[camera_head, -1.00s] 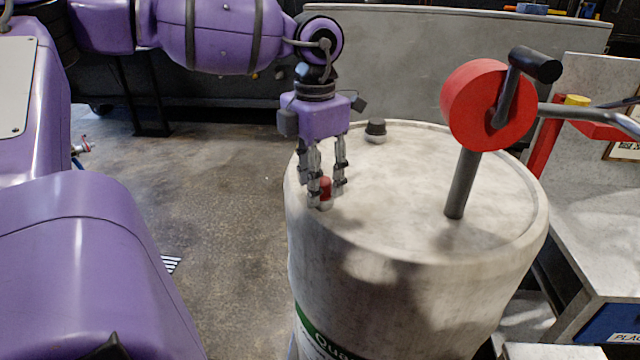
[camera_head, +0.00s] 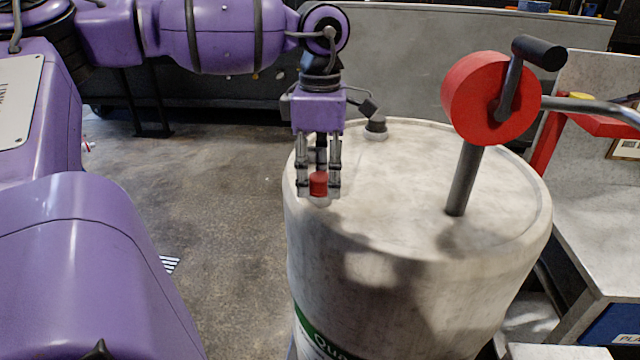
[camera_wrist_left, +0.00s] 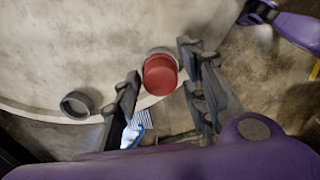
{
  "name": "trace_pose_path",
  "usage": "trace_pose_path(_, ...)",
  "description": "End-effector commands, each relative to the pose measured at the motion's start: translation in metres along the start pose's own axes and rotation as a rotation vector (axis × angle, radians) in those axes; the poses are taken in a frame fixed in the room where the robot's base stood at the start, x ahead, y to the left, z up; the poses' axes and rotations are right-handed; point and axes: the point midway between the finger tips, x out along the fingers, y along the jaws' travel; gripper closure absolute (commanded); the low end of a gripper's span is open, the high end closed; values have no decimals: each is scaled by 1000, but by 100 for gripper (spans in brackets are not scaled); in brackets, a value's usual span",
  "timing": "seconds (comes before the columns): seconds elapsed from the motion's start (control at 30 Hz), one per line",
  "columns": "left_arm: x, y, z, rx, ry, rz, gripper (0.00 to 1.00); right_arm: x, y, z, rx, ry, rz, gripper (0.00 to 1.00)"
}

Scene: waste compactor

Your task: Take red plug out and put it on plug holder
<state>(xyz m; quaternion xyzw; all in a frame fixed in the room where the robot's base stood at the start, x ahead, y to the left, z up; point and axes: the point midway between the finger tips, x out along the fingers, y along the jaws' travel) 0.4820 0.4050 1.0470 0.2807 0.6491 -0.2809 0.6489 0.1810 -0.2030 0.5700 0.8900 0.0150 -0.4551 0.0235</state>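The red plug (camera_head: 318,184) stands upright at the near left edge of the top of the pale grey drum (camera_head: 400,210). My left gripper (camera_head: 319,190) points down over it, with fingers on either side. In the left wrist view the red plug (camera_wrist_left: 160,75) shows between the spread fingers (camera_wrist_left: 165,90), with gaps beside it. The gripper is open, and the plug is seated in a light collar on the drum top. I cannot make out a plug holder for certain. My right gripper is out of view.
A red pump wheel (camera_head: 488,98) with a crank and a dark post stands on the drum's right side. A dark round cap (camera_head: 376,125) sits behind my gripper on the drum's rim. A grey table (camera_head: 595,220) is at the right. Open floor lies left of the drum.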

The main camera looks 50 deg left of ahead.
Motion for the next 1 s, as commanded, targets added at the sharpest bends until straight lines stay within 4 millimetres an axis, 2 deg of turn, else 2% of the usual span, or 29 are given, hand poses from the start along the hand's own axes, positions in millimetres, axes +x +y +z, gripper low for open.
trace_pose_path(0.1, 0, 0, 0, 141, -2, 0, 61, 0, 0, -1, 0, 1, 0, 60)
trace_pose_path(0.33, 0, -1, 0, 298, -2, 0, 61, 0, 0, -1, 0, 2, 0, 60)
trace_pose_path(0.53, 0, -1, 0, 569, -2, 1, 61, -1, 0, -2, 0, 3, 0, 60)
trace_pose_path(0.77, 0, -1, 0, 712, -1, 0, 61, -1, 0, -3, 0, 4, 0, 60)
trace_pose_path(1.0, 0, -1, 0, 1028, -1, 1, 61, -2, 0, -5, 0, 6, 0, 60)
